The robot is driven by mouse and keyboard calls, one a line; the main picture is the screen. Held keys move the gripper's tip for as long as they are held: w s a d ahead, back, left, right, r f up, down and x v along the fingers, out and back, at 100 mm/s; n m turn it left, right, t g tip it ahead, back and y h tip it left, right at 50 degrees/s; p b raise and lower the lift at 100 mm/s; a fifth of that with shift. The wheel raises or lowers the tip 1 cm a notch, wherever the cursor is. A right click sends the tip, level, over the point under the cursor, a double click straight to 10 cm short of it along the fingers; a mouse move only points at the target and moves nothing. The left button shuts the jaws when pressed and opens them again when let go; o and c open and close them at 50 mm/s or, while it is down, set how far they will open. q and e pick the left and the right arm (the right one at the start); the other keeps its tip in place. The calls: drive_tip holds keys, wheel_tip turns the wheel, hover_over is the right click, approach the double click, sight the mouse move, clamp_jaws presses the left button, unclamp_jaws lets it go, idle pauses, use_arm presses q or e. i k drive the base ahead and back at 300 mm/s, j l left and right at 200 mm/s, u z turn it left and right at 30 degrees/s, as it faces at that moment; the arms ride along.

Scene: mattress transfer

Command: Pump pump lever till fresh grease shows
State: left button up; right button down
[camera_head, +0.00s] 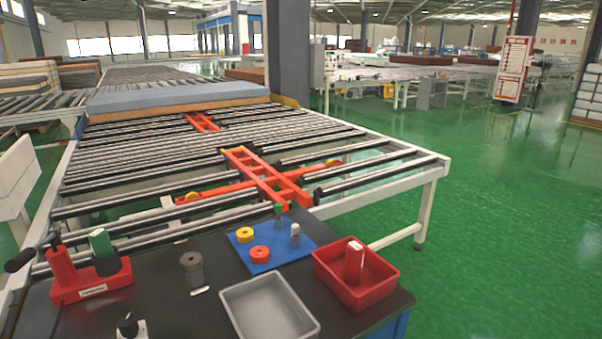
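A red device (62,272) with a black-gripped lever (20,261) stands at the left end of the dark workbench (180,312); it looks like the pump. The lever sticks out to the left, its grip tilted slightly down. The device has a red base with a white label, and a green-and-dark container (103,251) stands upright in it. I can make out no grease or outlet at this size. Neither of my grippers shows in this view.
The bench also holds a grey cylinder (191,268), an empty grey tray (231,305), a blue mat (262,265) with yellow and red rings, and a red bin (385,289) with a red-and-white container. A roller conveyor (432,170) stands behind, carrying a mattress (175,95).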

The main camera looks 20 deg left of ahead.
sight(15, 263)
drive_tip(key=u, duration=2.25)
